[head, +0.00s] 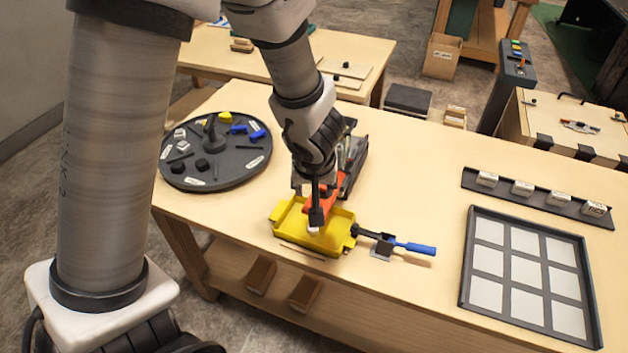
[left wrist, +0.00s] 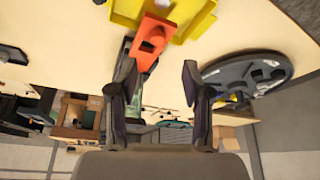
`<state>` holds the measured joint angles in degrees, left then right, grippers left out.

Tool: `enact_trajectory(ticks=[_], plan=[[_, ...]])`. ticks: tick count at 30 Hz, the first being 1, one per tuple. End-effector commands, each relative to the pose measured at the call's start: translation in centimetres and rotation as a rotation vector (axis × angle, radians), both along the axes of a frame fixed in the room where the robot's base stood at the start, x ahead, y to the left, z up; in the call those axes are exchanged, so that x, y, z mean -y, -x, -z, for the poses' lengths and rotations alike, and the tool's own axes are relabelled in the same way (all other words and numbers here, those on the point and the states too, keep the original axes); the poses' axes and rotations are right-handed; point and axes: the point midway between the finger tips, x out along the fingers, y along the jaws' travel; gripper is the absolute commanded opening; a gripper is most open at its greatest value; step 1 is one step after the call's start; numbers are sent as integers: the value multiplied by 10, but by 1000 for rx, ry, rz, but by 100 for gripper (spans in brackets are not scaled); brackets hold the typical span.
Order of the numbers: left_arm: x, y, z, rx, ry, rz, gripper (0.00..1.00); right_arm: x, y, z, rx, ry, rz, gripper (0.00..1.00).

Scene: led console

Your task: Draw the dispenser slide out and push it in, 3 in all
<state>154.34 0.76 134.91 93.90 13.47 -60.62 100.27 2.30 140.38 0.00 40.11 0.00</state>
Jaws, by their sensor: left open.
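The dispenser (head: 357,158) is a dark, narrow unit on the wooden table, largely hidden behind my left arm in the head view. Its orange-red slide (head: 322,192) points toward a yellow tray (head: 284,214). In the left wrist view the slide (left wrist: 150,42) has a dark square opening and reaches to the yellow tray (left wrist: 195,25). My left gripper (head: 316,218) is over the slide and tray in the head view. In the left wrist view its fingers (left wrist: 160,72) are apart, with nothing between them. A small white piece (head: 313,230) shows at the tray, partly hidden. My right gripper is not in view.
A dark round turntable (head: 228,166) with small parts stands left of the dispenser. A blue-handled tool (head: 412,246) lies right of the yellow tray. A dark frame with white squares (head: 526,270) and a rack of white blocks (head: 540,194) are further right. Bare table lies between.

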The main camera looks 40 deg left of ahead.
Motion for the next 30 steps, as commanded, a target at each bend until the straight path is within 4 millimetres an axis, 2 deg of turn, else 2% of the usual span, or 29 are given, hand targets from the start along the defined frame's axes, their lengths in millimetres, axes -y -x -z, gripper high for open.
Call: enact_trajectory(ticks=[3, 9, 30], plan=[[2, 4, -13, 0, -3, -3, 49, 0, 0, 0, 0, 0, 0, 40], [6, 8, -24, -1, 0, 0, 49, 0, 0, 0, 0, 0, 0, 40], [6, 8, -24, -3, 1, 0, 49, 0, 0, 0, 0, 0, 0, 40]])
